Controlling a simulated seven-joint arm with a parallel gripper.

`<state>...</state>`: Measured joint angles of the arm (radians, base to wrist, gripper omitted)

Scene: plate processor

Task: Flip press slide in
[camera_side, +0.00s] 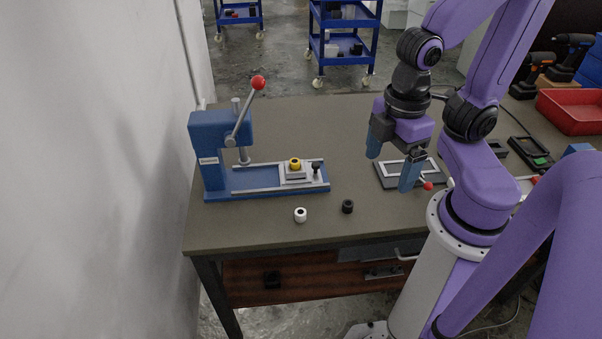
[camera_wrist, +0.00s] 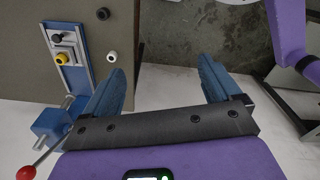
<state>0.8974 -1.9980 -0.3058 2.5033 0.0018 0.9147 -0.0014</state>
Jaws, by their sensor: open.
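The blue press (camera_side: 208,150) stands at the left of the table, its lever raised with a red ball (camera_side: 258,83) on top. The press slide (camera_side: 297,175) sits at the outer right end of the rails, clear of the press column. It carries a yellow ring-shaped piece (camera_side: 295,163) and a black knob (camera_side: 316,166). In the wrist view, the slide (camera_wrist: 64,42) is at upper left, and the lever's red ball (camera_wrist: 26,172) is at lower left. My gripper (camera_side: 391,168) is open and empty, to the right of the slide and apart from it. Its fingers (camera_wrist: 163,78) also show in the wrist view.
A white ring (camera_side: 300,214) and a black ring (camera_side: 347,206) lie in front of the press. A dark device with a pale frame (camera_side: 387,171) lies behind and below my fingers. A red bin (camera_side: 570,110) is at the right. Table between slide and device is clear.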

